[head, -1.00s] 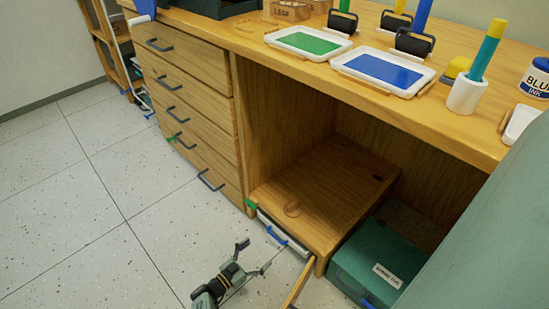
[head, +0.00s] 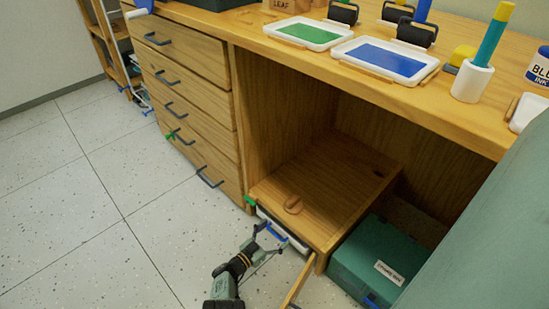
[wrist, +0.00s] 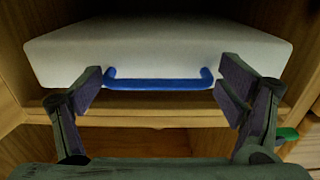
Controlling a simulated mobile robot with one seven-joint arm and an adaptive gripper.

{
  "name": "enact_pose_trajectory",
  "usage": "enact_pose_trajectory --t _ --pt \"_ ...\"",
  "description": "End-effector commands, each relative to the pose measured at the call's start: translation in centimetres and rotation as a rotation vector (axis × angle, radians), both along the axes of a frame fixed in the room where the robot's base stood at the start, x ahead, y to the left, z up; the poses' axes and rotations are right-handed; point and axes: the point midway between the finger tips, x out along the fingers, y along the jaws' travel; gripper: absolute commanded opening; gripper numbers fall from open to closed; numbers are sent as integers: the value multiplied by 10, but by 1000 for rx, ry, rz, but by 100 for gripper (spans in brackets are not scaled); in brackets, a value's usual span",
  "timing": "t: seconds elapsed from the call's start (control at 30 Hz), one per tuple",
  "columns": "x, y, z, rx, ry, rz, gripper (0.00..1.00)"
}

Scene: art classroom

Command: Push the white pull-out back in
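The white pull-out (head: 296,243) sits low in the front of a wooden box under the desk. In the wrist view the white pull-out (wrist: 160,45) fills the upper middle, with a blue bar handle (wrist: 160,84) across its front. My gripper (head: 270,231) is in front of it, low near the floor. In the wrist view my gripper (wrist: 161,78) is open, one finger near each end of the blue handle, with nothing held between them. I cannot tell whether the fingers touch the front. How far the pull-out sticks out is hard to tell.
An open wooden door (head: 299,279) stands right of my gripper. A teal case (head: 375,255) sits right of the wooden box (head: 330,185). Drawers with dark handles (head: 190,100) stand at left. The tiled floor (head: 70,220) at left is clear.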

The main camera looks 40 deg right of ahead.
Motion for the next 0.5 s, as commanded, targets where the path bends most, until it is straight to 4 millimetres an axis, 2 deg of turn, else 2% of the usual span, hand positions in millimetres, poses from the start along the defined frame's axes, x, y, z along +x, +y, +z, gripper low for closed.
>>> enact_pose_trajectory --t 0.07,0.5 --pt "0 0 0 0 0 0 80" --pt "2 1 0 1 0 5 51"
